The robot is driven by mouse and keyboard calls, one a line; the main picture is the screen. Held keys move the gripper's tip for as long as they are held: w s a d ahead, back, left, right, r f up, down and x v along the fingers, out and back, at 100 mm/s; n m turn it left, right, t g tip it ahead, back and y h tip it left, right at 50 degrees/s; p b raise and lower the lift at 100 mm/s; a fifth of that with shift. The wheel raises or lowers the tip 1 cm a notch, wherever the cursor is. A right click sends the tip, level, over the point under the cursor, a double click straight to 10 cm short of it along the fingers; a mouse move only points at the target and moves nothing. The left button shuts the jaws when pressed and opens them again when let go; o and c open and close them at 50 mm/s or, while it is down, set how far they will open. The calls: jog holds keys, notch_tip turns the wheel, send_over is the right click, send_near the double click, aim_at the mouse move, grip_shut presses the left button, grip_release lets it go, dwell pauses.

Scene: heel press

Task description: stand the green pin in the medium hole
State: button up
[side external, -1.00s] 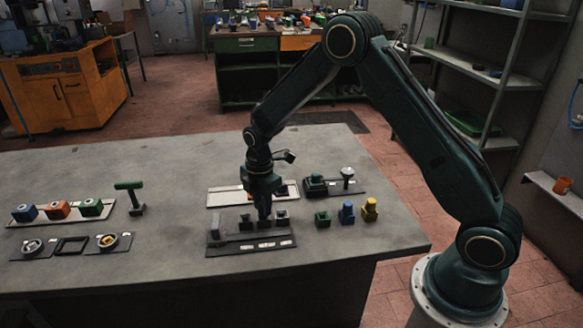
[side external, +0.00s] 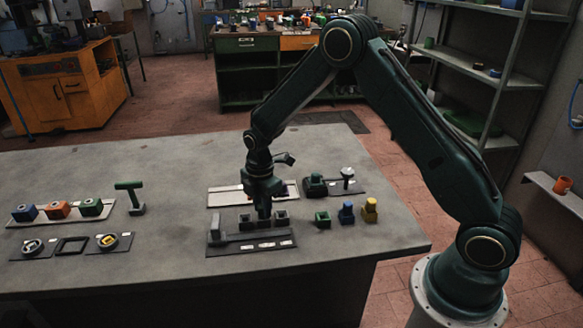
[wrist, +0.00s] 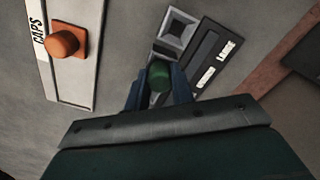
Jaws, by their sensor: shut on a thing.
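My gripper (side external: 264,214) is over the middle of the dark fixture (side external: 228,249) on the table. It is shut on the green pin (wrist: 159,77), whose rounded green top shows between the fingers in the wrist view. The pin's lower end is hidden, so I cannot tell how deep it is in the medium hole. The pin lines up with the middle socket, beside the grey square large socket (wrist: 177,35), which shows empty. In the side view the pin is hidden by the fingers.
A white caps tray (wrist: 73,92) with an orange cap (wrist: 63,43) lies behind the fixture. A short green block (side external: 322,218), a blue piece (side external: 346,213) and a yellow piece (side external: 370,210) stand to the right. The table's front edge is close to the fixture.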

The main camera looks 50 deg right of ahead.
jog(key=shift+f, duration=0.15)
jog(key=o, duration=1.1)
jog(key=shift+c, duration=0.2)
notch_tip(320, 180, up, 14)
jog(key=shift+f, duration=0.1)
dwell(0.5)
